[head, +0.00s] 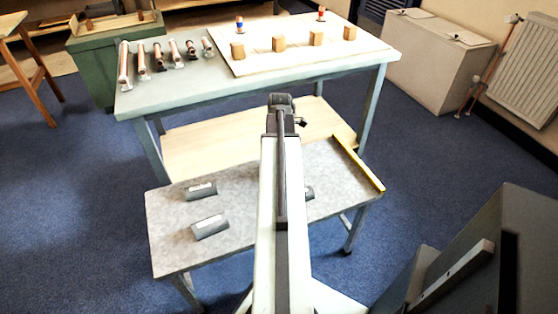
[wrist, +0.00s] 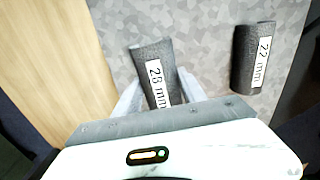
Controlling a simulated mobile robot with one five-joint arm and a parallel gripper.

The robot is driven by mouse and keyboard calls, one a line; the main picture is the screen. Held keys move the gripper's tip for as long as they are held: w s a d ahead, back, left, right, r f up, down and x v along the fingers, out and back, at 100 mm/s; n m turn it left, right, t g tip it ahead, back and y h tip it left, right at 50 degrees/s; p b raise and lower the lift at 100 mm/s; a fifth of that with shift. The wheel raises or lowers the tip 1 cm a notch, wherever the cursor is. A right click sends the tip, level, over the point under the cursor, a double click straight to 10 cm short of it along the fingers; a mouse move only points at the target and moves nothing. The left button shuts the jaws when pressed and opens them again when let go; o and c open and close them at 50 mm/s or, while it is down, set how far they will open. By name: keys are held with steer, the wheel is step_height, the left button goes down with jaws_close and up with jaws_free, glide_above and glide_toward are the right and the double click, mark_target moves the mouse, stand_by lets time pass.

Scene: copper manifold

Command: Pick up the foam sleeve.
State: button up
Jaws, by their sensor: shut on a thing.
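In the wrist view my gripper (wrist: 158,92) is shut on a dark grey foam sleeve (wrist: 153,62) with a white label reading 28 mm. One finger is on each side of it. I cannot tell whether the sleeve is clear of the table. A second grey sleeve (wrist: 252,60), labelled 22 mm, lies apart to the right. In the head view my arm hides my gripper. Two grey sleeves, a farther one (head: 201,191) and a nearer one (head: 210,227), lie left of my arm. Part of another sleeve (head: 309,192) shows at the arm's right side.
The low grey speckled table (head: 170,250) has a yellow strip (head: 358,164) along its right edge. Behind it stands a workbench (head: 190,95) with a row of copper fittings, a pale board (head: 265,62) and several wooden blocks. A dark cabinet (head: 490,260) stands near right.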

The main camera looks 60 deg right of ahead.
steer(key=w+a, duration=0.3)
steer(key=a, duration=0.1)
steer(key=w+a+r, duration=0.1)
steer(key=w+a, duration=0.2)
steer(key=a, duration=0.1)
steer(key=w+a+r+p, duration=0.1)
steer(key=w+a, duration=0.3)
steer(key=shift+w+a+r, duration=0.1)
steer(key=shift+a+r, duration=0.05)
steer(key=shift+a, duration=0.05)
